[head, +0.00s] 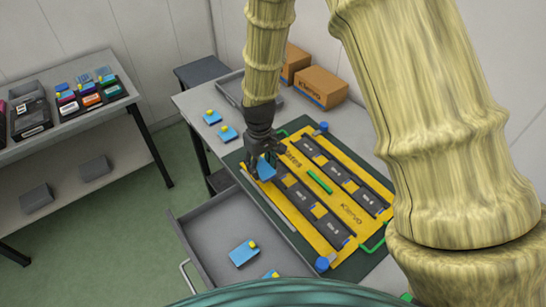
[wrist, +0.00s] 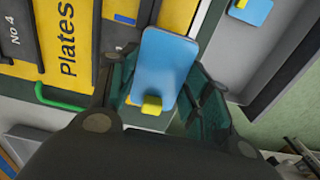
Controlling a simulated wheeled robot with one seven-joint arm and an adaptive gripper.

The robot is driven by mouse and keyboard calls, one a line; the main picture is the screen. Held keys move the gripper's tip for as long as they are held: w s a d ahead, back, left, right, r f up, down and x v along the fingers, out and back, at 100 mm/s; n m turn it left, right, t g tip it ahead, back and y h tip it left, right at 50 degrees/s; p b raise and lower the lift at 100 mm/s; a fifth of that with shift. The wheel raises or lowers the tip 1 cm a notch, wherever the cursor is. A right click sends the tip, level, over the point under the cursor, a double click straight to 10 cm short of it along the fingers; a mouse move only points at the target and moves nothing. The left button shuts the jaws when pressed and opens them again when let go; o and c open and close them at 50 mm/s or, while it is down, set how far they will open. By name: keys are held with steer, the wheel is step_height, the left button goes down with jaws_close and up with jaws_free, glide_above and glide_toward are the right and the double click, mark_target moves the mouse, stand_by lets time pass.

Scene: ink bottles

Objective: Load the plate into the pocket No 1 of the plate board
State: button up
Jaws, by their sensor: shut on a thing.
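A blue plate (head: 265,171) with a yellow knob is held in my gripper (head: 262,164), above the left end of the yellow plate board (head: 357,208). In the wrist view the plate (wrist: 166,65) lies between the two dark fingers of my gripper (wrist: 160,90), its yellow knob near the palm. The board has two rows of dark pockets. One pocket in the wrist view reads No 4 (wrist: 12,38); I cannot make out pocket No 1. Whether the plate touches the board is unclear.
Loose blue plates (head: 212,117) lie on the grey table's left side. The open drawer (head: 205,225) holds more plates (head: 243,252). Cardboard boxes (head: 318,87) and a grey tray (head: 232,86) stand at the back. A side bench (head: 65,140) carries ink bottles.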

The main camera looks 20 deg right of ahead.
steer(key=w+d, duration=0.1)
steer(key=w+d+p, duration=0.1)
steer(key=d, duration=0.1)
steer(key=w+d, duration=0.1)
steer(key=shift+w+d+f+p, duration=0.25)
steer(key=shift+w+d+p, duration=0.1)
steer(key=shift+d, duration=0.05)
steer(key=shift+f+p, duration=1)
steer(key=shift+f, duration=0.75)
steer(key=shift+s+f+b, duration=0.25)
steer(key=shift+f+b, duration=0.05)
steer(key=shift+f, duration=0.1)
